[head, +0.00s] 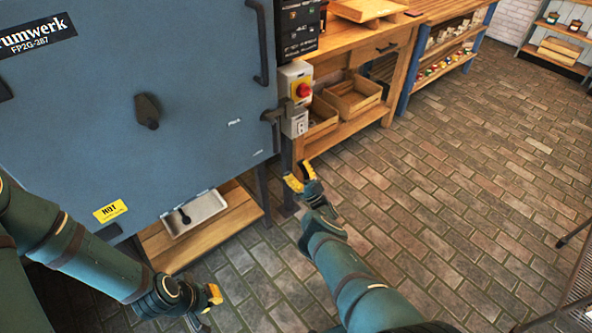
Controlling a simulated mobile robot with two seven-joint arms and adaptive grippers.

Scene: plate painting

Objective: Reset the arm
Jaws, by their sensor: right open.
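My right arm reaches in from the bottom, and its gripper (300,177) with yellow fingertips is open and empty. It shows over the brick floor near the lower right corner of the blue kiln (190,85). My left arm comes in from the left, and its gripper (208,303) is low in the picture, over the floor in front of the kiln. One yellow fingertip of it shows clearly; whether its jaws are open is hard to tell. I see nothing held in either gripper.
A low wooden shelf with a white tray (195,214) is under the kiln. A red knob box (299,90) is beside the kiln door. A wooden bench (345,48) holds crates (353,96) below. The brick floor (480,170) at right is open; a wire rack (578,290) stands at the right edge.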

